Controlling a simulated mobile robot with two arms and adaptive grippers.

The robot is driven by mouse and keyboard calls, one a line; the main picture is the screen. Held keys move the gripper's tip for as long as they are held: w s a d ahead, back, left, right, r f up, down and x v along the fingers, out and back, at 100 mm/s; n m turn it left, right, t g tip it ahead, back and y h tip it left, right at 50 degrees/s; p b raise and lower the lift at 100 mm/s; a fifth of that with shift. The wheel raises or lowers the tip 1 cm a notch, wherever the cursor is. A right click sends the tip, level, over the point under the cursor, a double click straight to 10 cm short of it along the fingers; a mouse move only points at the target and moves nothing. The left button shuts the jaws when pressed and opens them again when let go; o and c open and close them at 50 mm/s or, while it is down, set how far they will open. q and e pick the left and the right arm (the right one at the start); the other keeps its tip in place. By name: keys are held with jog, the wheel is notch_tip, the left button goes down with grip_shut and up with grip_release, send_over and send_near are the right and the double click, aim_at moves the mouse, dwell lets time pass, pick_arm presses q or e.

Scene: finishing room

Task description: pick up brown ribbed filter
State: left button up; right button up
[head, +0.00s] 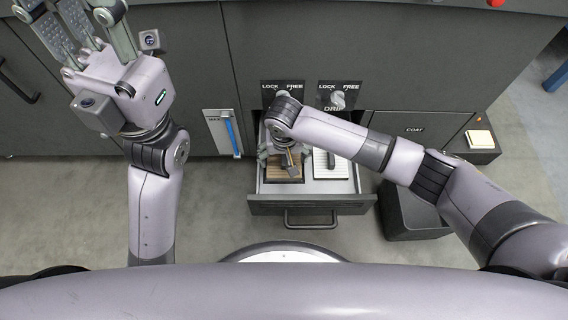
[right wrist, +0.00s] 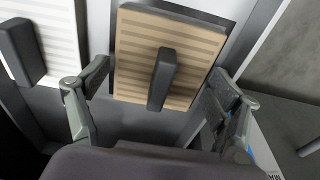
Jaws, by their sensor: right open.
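The brown ribbed filter (head: 275,173) lies in the left part of the open drawer (head: 257,200), beside a white ribbed filter (head: 340,169). In the right wrist view the brown filter (right wrist: 190,55) is a striped tan panel with a dark upright handle (right wrist: 162,80) at its middle. My right gripper (head: 283,156) is over the brown filter. In the right wrist view its fingers (right wrist: 163,82) are spread on both sides of the handle, apart from it, with nothing between them touching. My left gripper (head: 82,25) is raised at the upper left, fingers spread and empty.
Two LOCK/FREE knobs (head: 338,99) are on the cabinet front behind the drawer. A dark bin (head: 408,218) stands on the floor right of the drawer. A blue-barred panel (head: 231,134) is to the left. The white filter (right wrist: 58,25) is close beside my right gripper's left finger.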

jog(key=shift+f, duration=0.1)
jog(key=shift+c, duration=0.5)
jog(key=c, duration=0.7)
